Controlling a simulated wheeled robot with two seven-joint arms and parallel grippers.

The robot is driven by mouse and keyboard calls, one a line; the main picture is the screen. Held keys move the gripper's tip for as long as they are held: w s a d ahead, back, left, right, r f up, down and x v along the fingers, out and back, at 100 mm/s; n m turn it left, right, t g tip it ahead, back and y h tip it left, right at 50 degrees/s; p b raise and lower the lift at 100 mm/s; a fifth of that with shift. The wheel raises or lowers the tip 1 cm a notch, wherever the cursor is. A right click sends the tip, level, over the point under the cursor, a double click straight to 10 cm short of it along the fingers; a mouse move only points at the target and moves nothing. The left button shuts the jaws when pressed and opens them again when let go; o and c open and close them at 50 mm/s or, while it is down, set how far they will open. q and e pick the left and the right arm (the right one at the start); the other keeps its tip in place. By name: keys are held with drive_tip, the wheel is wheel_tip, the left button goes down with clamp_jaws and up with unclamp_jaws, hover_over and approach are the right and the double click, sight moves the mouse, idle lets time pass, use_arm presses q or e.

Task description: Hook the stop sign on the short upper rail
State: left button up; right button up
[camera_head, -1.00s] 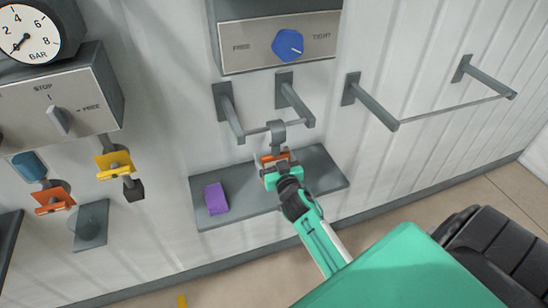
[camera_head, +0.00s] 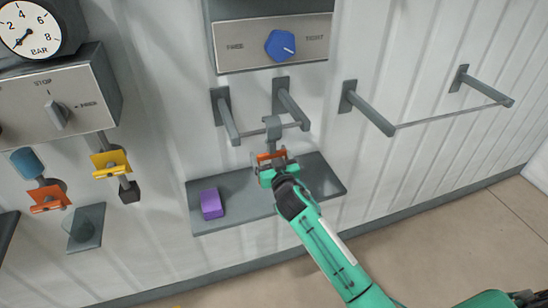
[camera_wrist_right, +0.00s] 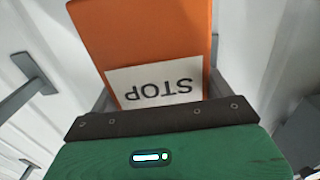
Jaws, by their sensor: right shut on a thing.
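The orange stop sign (camera_head: 268,156) with its grey hook (camera_head: 272,126) is held upright by my right gripper (camera_head: 272,168), in front of the wall. The short upper rail (camera_head: 251,134) joins the ends of two grey brackets. The hook overlaps this rail in the head view; I cannot tell whether it sits over it or in front of it. In the right wrist view the sign (camera_wrist_right: 150,40) fills the middle, with an upside-down white STOP label, between the jaws of my right gripper (camera_wrist_right: 160,100). My left gripper is not in view.
A longer, lower-slung rail (camera_head: 450,115) is to the right. Below the short rail, a grey shelf (camera_head: 240,212) carries a purple block (camera_head: 211,203). A panel with a blue knob (camera_head: 280,45) is above. Orange (camera_head: 48,198) and yellow (camera_head: 110,163) pieces hang at left.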

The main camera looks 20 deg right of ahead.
drive_tip(key=s+r+p, duration=0.1)
drive_tip(key=s+p, duration=0.1)
drive_tip(key=s, duration=1.2)
drive_tip(key=shift+s+d+r, duration=0.15)
drive_tip(key=shift+s+d, duration=0.05)
idle(0.7)
idle(0.8)
idle(0.3)
